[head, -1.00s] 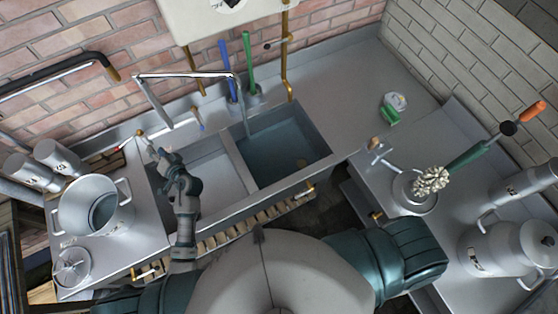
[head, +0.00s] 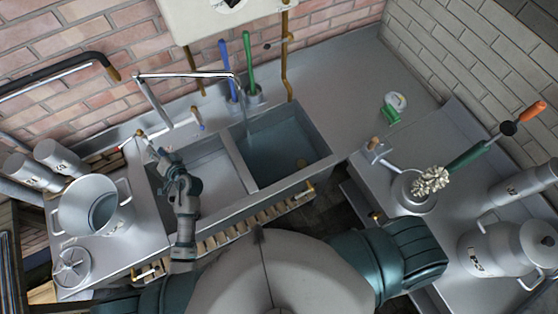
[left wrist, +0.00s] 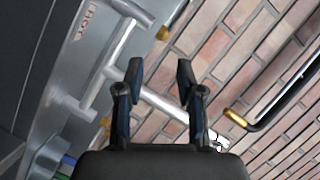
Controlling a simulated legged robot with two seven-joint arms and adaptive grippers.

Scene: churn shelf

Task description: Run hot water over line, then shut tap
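My left gripper (head: 150,150) is close to the hot tap, partly small and hard to resolve there. In the left wrist view my left gripper (left wrist: 159,72) has its fingers apart, with nothing held; chrome pipework (left wrist: 160,100) runs behind them, beside a HOT label (left wrist: 91,18). I cannot tell which thing is the line. My right gripper is out of view.
A steel pot (head: 75,215) stands left of the sink. Blue (head: 229,70) and green (head: 249,65) handles stand behind. A black pipe (head: 60,72) runs along the brick wall.

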